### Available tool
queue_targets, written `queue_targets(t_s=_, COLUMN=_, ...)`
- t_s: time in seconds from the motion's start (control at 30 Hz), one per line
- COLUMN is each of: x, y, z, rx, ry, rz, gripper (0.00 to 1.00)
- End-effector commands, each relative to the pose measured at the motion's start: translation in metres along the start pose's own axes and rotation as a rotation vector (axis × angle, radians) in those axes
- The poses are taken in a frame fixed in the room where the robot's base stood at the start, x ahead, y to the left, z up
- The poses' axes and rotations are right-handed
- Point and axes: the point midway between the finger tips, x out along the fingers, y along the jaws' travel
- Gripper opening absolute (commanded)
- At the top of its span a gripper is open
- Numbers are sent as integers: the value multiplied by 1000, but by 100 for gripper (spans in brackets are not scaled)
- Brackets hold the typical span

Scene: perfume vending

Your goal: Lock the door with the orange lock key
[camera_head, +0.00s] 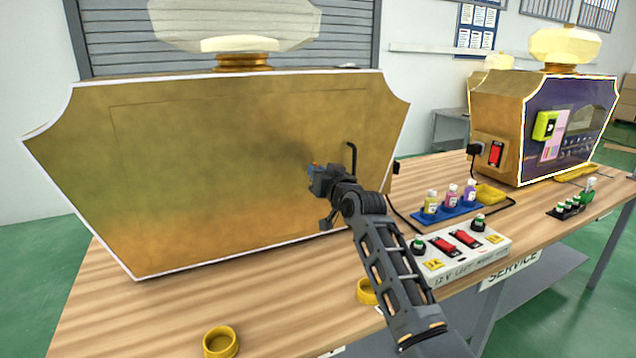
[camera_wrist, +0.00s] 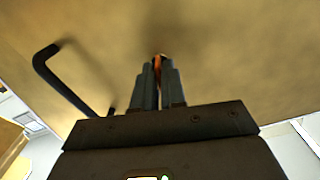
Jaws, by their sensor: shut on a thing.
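The large golden perfume-shaped machine (camera_head: 230,170) fills the left of the head view, and its golden panel (camera_wrist: 230,60) fills most of the wrist view. A thin outline of a door shows on this panel. A black bent handle (camera_head: 351,160) stands at the panel's right; it is at the left in the wrist view (camera_wrist: 65,80). My gripper (camera_head: 316,172) is left of the handle, close in front of the panel. Its fingers (camera_wrist: 160,80) are shut on the orange key (camera_wrist: 159,62), which shows as a small orange piece between the tips. Whether the key touches a lock is hidden.
A white switch panel (camera_head: 468,252) with red switches lies right of my arm. Behind it are small bottles on a blue tray (camera_head: 450,215). Yellow round caps (camera_head: 220,342) lie at the table's front. A second purple-fronted machine (camera_head: 555,125) stands at the right.

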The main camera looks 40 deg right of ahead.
Motion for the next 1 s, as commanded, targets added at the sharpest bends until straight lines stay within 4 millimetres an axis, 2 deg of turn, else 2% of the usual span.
queue_targets(t_s=0.03, x=0, y=1, z=4, rx=-34, ry=-2, rz=0, gripper=0)
queue_targets(t_s=0.4, x=0, y=0, z=3, rx=-201, ry=-4, rz=-1, gripper=0)
queue_targets(t_s=0.97, x=0, y=0, z=2, rx=-233, ry=-4, rz=-1, gripper=0)
queue_targets(t_s=1.0, x=0, y=0, z=2, rx=-233, ry=-4, rz=-1, gripper=11)
